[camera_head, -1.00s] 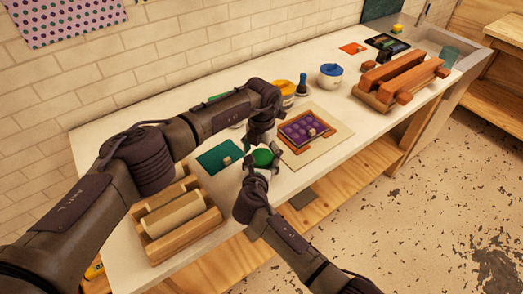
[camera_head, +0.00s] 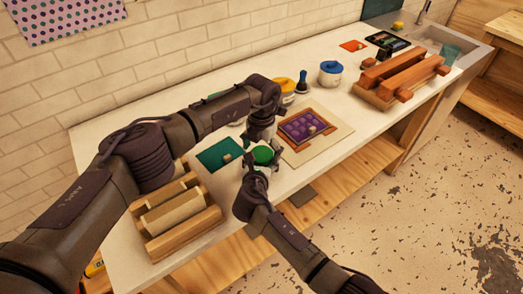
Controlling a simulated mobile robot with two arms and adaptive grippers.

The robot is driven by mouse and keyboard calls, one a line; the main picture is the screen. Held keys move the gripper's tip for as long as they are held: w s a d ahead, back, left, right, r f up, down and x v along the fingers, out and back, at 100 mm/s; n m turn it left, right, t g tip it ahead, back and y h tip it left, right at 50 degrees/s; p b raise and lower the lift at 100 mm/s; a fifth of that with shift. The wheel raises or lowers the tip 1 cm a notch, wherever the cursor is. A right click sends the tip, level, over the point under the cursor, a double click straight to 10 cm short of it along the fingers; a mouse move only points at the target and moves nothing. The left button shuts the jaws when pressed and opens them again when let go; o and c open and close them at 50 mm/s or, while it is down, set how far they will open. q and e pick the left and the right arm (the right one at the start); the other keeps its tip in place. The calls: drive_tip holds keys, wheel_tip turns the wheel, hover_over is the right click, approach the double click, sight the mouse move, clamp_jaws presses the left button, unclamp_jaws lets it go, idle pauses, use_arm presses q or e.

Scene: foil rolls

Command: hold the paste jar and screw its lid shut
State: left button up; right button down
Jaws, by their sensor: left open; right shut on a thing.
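A jar with a round green lid (camera_head: 263,155) is near the front edge of the white worktable. Only a little of its pale body shows under the lid. My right gripper (camera_head: 256,173) is at the jar's near side, shut on it; the gripper hides most of the body. My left gripper (camera_head: 262,136) is open just above and behind the green lid, pointing down. I cannot tell whether its fingers touch the lid, nor how tightly the lid sits.
A purple-filled wooden frame (camera_head: 302,127) lies right of the jar, a dark green sheet (camera_head: 219,155) left. A wooden roller stand (camera_head: 178,215) is at the front left. A yellow jar (camera_head: 285,88) and blue-lidded jar (camera_head: 331,74) stand behind. Wooden blocks (camera_head: 402,77) are far right.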

use_arm(q)
drive_tip(key=shift+r, duration=2.2)
drive_tip(key=shift+c, duration=0.5)
wheel_tip(320, 180, up, 4)
drive_tip(key=shift+f, duration=0.25)
drive_tip(key=shift+f, duration=4.05)
